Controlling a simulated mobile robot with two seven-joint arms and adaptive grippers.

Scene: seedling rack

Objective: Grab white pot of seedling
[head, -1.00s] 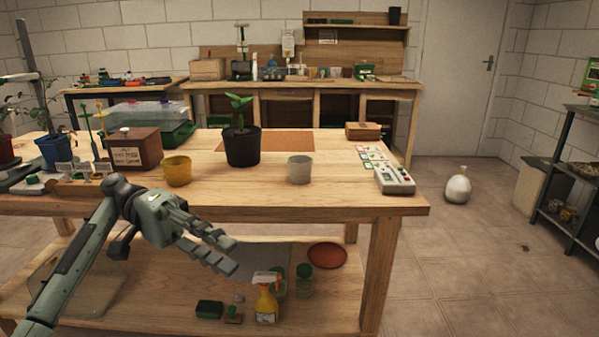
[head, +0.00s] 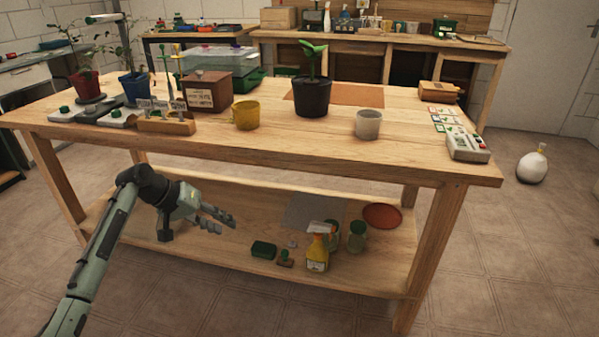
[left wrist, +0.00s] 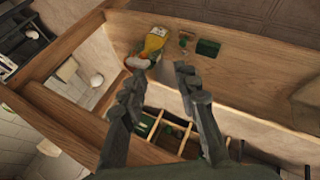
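A small whitish pot (head: 368,124) stands upright on the table top, right of the black pot (head: 312,98). No plant shows above its rim. The black pot holds a green leafy seedling (head: 313,58). My left gripper (head: 220,220) is below the table top and left of the whitish pot, in front of the lower shelf in the head view. Its fingers are apart and empty in the left wrist view (left wrist: 158,76), pointing towards the shelf with the spray bottle. The whitish pot cannot be made out in the left wrist view. My right gripper is out of view.
A yellow pot (head: 245,115) and a brown box (head: 207,91) stand left of the black pot. A grey device (head: 467,147) lies near the right table edge. The lower shelf (head: 190,240) bears a spray bottle (head: 317,248) and jars.

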